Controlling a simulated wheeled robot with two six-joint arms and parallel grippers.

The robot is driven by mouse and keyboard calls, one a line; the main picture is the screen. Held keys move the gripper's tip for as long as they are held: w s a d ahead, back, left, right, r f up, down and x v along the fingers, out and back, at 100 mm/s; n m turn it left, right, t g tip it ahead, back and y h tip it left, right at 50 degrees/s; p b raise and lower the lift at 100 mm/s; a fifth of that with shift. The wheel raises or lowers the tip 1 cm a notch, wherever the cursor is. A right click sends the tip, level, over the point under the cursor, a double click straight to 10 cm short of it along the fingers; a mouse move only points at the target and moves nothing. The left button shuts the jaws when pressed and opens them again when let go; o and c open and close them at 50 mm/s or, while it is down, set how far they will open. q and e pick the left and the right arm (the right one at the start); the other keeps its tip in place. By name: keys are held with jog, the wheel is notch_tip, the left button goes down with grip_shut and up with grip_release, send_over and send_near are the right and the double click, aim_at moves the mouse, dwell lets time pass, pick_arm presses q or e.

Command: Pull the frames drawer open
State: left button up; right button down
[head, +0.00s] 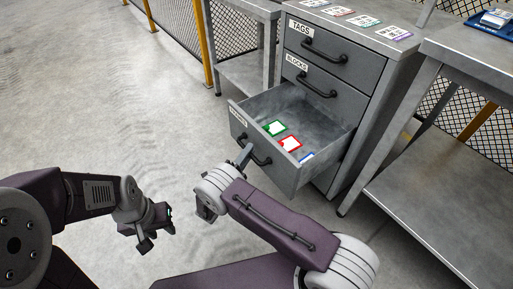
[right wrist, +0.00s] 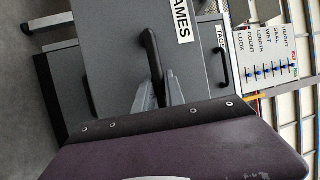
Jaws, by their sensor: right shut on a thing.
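The frames drawer (head: 290,175) is the lowest drawer of a grey cabinet and stands well out from it. A green, a red and a blue-edged card frame lie inside. Its label shows in the right wrist view beside the black handle (right wrist: 152,55). My right gripper (head: 245,157) is at that handle on the drawer front; in the right wrist view its fingers (right wrist: 160,98) are shut on the handle's lower part. My left gripper (head: 154,226) hangs over the floor at the left, away from the cabinet; its finger gap is unclear.
The tags drawer (head: 330,54) and the blocks drawer (head: 312,80) above are shut. Grey workbenches stand on both sides, the right one (head: 430,190) close by. Several cards lie on the cabinet top. The floor (head: 130,120) at the left is clear.

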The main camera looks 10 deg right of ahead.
jog(key=shift+s+a, duration=0.15)
jog(key=shift+a, duration=0.2)
jog(key=c, duration=1.4)
grip_release()
jog(key=p+v, duration=0.2)
jog(key=v, duration=0.7)
